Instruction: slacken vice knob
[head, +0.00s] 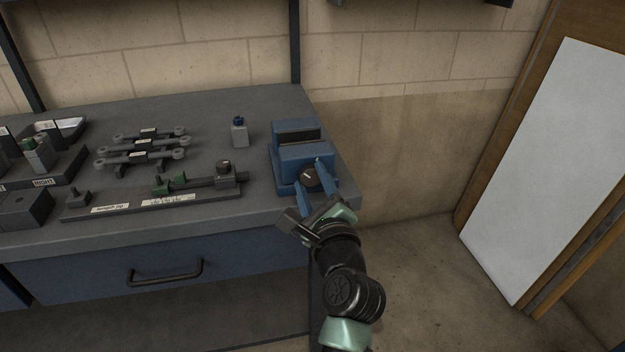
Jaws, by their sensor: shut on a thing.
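The blue vice (305,154) stands at the right end of the grey workbench. Its round dark knob (312,179) with a light mark faces the front. My gripper (310,177) reaches up to it from the front right, with one blue finger on each side of the knob. The fingers are shut on the knob. The knob's rear side and the exact finger contact are hidden or too small to see.
The bench (262,185) holds a length jig (150,203), several grey rods on a rack (143,148) and a small bottle (239,133) left of the vice. A drawer handle (165,274) sticks out below. Open floor lies to the right, before a white panel (545,165).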

